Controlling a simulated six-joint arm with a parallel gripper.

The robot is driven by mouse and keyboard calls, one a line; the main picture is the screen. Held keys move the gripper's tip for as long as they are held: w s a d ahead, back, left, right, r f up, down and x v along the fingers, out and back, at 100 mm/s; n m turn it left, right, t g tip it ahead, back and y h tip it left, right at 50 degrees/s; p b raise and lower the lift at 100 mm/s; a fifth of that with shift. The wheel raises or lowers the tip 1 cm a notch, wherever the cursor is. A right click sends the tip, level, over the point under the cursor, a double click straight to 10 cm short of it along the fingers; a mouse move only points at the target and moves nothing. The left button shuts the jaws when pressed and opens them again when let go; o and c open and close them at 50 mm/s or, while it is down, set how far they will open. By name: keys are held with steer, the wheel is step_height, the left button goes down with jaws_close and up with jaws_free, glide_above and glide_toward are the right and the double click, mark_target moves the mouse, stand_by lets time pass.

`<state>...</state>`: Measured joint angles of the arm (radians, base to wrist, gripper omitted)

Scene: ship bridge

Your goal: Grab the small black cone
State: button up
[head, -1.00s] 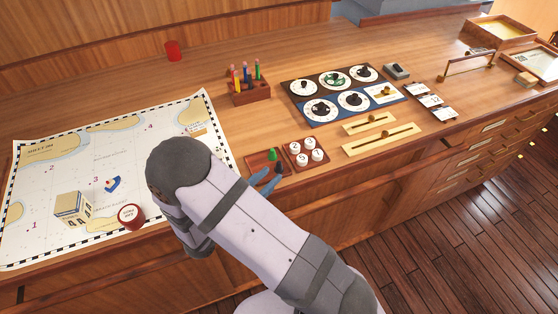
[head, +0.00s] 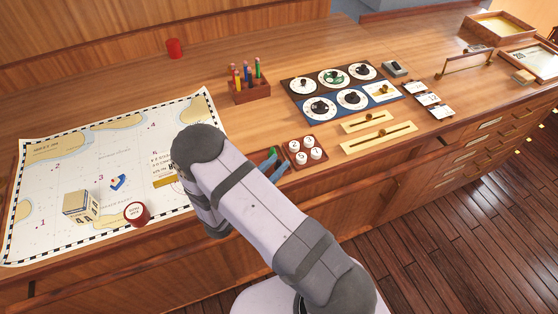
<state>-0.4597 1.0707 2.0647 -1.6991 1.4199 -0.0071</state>
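I cannot make out a small black cone in the head view. A small wooden tray (head: 286,167) sits near the counter's front edge, partly hidden by my arm and gripper. A green piece (head: 273,151) stands in it. My gripper (head: 271,161) has blue fingers and reaches over this tray, close to the green piece. The fingers' gap is too small and too covered to tell whether they are open or hold anything.
A tray of white numbered pieces (head: 304,151) is just right of my gripper. A pencil rack (head: 250,90), a dial panel (head: 340,90) and brass slide plates (head: 378,137) lie behind and right. A chart (head: 95,155) with a box (head: 80,207) and red tin (head: 136,213) lies left.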

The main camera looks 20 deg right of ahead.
mark_target(279, 160)
steer(key=shift+x, duration=0.9)
jaws_close()
steer(key=shift+r, duration=0.15)
steer(key=shift+r+b, duration=1.1)
steer(key=shift+r, duration=3.8)
